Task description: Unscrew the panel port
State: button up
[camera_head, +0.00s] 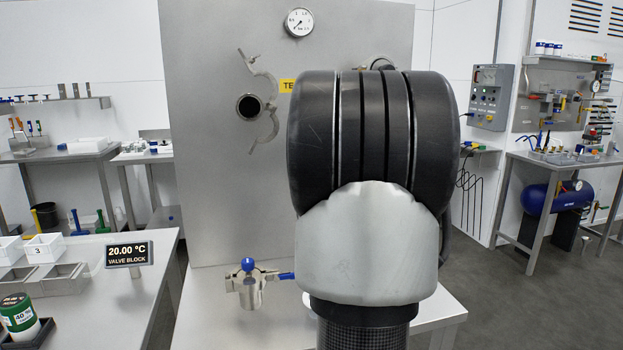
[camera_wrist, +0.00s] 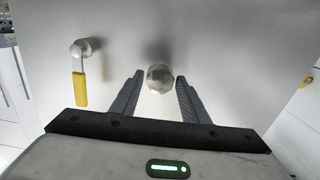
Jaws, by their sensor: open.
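In the wrist view, a round, faceted metal fitting (camera_wrist: 160,78) sticks out of the pale panel (camera_wrist: 215,60); it looks like the panel port. My gripper (camera_wrist: 158,86) is open, with one finger on each side of the fitting's near part. I cannot tell whether either finger touches it. In the head view, the upright steel panel (camera_head: 215,200) stands ahead, and my dark arm covers its right part. The fitting and my gripper are hidden behind my arm there. A round, dark-mouthed pipe opening (camera_head: 248,107) with an opened clamp (camera_head: 266,90) shows on the panel's left.
A yellow-handled valve (camera_wrist: 81,85) sits left of my gripper in the wrist view. A gauge (camera_head: 299,22) is at the panel's top. A blue-knobbed valve (camera_head: 249,285) stands low before the panel.

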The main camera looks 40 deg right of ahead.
jog(key=m+p, duration=0.9)
jog(key=m, duration=1.2)
jog(key=shift+f+m, duration=0.1)
jog(key=shift+m, duration=0.2)
